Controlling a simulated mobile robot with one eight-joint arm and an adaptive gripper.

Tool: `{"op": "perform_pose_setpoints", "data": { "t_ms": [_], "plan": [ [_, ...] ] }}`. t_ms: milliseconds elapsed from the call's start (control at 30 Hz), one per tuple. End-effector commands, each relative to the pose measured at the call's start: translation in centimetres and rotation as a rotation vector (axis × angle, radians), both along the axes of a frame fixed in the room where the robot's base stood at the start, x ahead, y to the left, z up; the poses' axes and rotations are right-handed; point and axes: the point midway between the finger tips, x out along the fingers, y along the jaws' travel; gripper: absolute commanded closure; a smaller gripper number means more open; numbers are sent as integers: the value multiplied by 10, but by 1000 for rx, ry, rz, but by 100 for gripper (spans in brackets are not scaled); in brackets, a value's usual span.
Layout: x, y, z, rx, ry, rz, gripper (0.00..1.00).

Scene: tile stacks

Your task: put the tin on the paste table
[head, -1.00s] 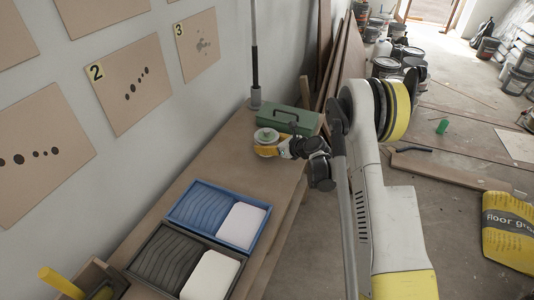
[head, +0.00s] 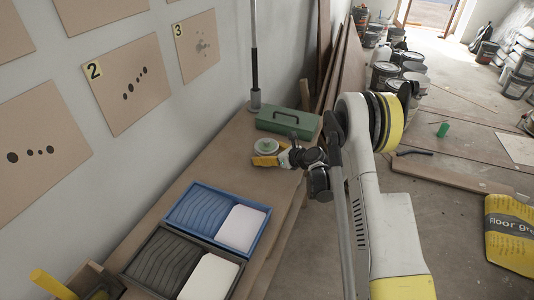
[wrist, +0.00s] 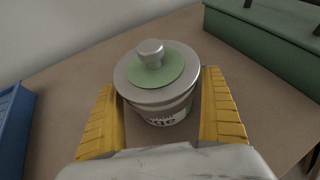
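The tin (wrist: 155,85) is a round metallic pot with a pale green disc and a knob on its lid and dark lettering on its side. It also shows in the head view (head: 265,145), over the far part of the brown paste table (head: 221,152). My gripper (head: 266,157) has its yellow fingers on both sides of the tin. The tin is upright. Its underside is hidden, so I cannot tell whether it touches the table.
A green toolbox (head: 288,122) stands just beyond the tin, and it shows at top right in the wrist view (wrist: 270,40). A blue paint tray (head: 190,208) and a black one (head: 160,258) lie nearer. Bare tabletop lies between the trays and the tin.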

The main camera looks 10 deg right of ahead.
Motion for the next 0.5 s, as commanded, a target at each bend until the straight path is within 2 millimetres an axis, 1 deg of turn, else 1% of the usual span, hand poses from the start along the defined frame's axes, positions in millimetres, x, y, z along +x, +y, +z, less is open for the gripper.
{"op": "perform_pose_setpoints", "data": {
  "t_ms": [133, 233, 367, 500],
  "plan": [
    [0, 0, 2, 0, 0, 0, 6],
    [-7, -5, 8, 0, 0, -2, 6],
    [-26, -17, 21, 0, 0, -3, 6],
    [-52, -33, 36, 0, 0, -4, 6]
  ]
}}
